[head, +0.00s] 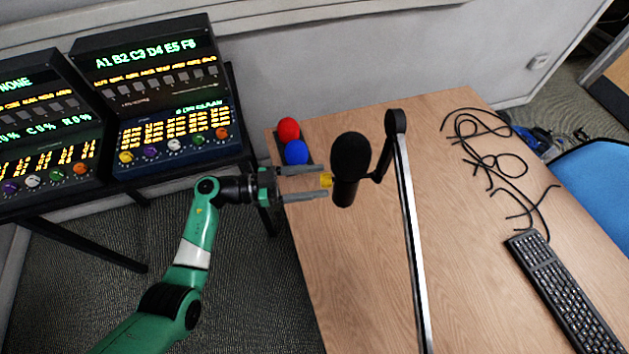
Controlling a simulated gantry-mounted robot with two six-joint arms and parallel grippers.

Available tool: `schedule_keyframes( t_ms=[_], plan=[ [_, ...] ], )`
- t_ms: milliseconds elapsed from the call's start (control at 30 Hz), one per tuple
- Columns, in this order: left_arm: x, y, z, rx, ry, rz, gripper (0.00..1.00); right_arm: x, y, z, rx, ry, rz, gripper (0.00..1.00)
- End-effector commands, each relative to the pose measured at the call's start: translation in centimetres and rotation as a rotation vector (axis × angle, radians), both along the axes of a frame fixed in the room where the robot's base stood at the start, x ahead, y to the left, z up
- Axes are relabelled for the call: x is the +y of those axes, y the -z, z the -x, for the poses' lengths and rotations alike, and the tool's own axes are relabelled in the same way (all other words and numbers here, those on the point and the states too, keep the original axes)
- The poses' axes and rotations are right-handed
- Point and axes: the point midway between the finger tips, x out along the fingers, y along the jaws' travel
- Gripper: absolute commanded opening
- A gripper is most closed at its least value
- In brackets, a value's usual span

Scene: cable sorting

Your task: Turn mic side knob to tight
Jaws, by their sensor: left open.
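A black microphone (350,158) stands over the wooden table, held by a jointed boom arm (409,210) with a silver-grey bar on its right. A small yellow side knob (326,180) sticks out from the left of the microphone. My left gripper (326,182) is open, its two grey fingers pointing right, one on each side of the knob. The fingertips are beside the microphone's body; I cannot tell whether they touch the knob. My right gripper is not in view.
A red ball (288,129) and a blue ball (296,152) sit at the table's back left. Black cables (490,160) and a keyboard (562,290) lie on the right. Two lit mixing consoles (165,95) stand at left. The table's front middle (350,290) is clear.

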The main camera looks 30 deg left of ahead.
Motion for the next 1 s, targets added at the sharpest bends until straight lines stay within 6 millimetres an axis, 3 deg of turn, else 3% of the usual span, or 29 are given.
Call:
schedule_keyframes(
  t_ms=[267, 667, 1000],
  plan=[
    [-0.26, -0.04, -0.19, 0.0, -0.001, 0.0, 0.7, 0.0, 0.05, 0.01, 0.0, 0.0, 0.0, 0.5],
    [-0.24, -0.05, -0.18, 0.0, 0.0, 0.0, 0.0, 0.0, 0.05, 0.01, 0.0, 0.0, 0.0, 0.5],
    [-0.24, -0.09, -0.16, -0.016, 0.0, -0.01, 0.0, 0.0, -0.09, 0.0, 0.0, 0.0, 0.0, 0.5]
  ],
)
